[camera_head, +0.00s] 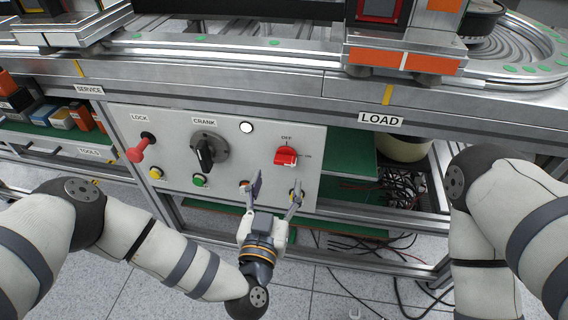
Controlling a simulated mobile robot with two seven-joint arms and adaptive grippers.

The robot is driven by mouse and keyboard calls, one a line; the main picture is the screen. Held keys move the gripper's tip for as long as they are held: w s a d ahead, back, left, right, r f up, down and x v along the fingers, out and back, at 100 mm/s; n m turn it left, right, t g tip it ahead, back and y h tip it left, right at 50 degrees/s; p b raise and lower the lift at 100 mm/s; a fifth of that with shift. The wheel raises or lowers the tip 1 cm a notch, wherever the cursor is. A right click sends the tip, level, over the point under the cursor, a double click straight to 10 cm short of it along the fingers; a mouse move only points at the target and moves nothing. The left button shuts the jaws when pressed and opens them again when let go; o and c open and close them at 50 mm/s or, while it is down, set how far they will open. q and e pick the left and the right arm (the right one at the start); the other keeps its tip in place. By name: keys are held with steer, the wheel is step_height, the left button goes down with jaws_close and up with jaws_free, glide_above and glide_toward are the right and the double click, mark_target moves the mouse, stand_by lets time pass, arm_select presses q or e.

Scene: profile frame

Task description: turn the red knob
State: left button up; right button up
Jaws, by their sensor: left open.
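The red knob (286,156) is on the right part of a pale control panel (225,139), under a small label. My left gripper (274,190) is open and empty in front of the panel, below and slightly left of the knob. Its two fingers point up toward the panel, apart from the knob. The fingers partly cover the small buttons low on the panel. My right arm (490,220) shows at the right edge, and its gripper is out of view.
Left of the knob are a black crank (206,152) and a red lock lever (141,149). A yellow button (156,173) and a green button (200,181) sit below. A metal bench edge (250,90) runs above the panel. Cables (405,187) lie in the open bay at right.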

mark_target(284, 163)
arm_select(q)
steer(key=w, duration=0.2)
steer(key=w+d, duration=0.1)
steer(key=w, duration=0.3)
steer(key=shift+w+d+b, duration=0.25)
steer(key=shift+w+b, duration=0.15)
steer(key=c, duration=1.2)
